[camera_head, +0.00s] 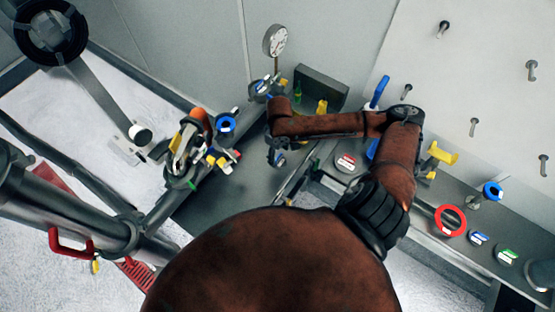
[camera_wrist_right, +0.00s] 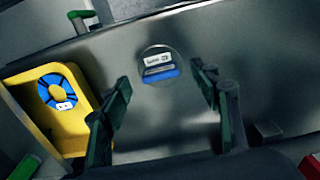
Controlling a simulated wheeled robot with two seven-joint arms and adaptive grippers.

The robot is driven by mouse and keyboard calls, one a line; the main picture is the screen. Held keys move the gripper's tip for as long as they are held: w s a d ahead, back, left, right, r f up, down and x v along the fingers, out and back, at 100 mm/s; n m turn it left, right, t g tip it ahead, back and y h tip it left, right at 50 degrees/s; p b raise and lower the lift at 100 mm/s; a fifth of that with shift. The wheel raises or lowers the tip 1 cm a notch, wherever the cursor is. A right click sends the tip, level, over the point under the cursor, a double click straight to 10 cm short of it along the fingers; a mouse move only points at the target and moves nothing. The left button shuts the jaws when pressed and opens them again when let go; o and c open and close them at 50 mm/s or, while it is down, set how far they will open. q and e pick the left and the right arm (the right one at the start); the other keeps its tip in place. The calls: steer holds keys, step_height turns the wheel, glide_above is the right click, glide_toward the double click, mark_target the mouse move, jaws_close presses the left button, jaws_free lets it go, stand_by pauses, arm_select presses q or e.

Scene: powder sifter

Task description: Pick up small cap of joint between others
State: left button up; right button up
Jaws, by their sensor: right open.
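A small round grey cap (camera_wrist_right: 160,64) with a white and blue label lies flat on the dark metal surface in the right wrist view. My right gripper (camera_wrist_right: 162,84) is open, with one dark finger on each side of the picture below the cap. No contact with the cap shows. In the head view my right gripper (camera_head: 277,151) points down at the bench, below the end of the rust-brown forearm, and a small blue and white label shows by it. I see no left gripper.
A yellow holder (camera_wrist_right: 52,98) with a blue ring stands left of the fingers. In the head view a red-labelled cap (camera_head: 345,162) lies right of the gripper; blue-labelled (camera_head: 479,238) and green-labelled (camera_head: 507,256) caps lie farther right. A clamped metal assembly (camera_head: 188,155) stands left.

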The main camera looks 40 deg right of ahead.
mark_target(278, 157)
steer(key=f, duration=0.2)
steer(key=shift+w+f, duration=0.25)
steer(key=shift+f, duration=0.5)
steer(key=c, duration=1.2)
arm_select(q)
steer(key=shift+w, duration=0.9)
arm_select(e)
steer(key=shift+c, duration=0.8)
arm_select(q)
steer(key=shift+w, duration=0.1)
arm_select(e)
steer(key=shift+r, duration=0.1)
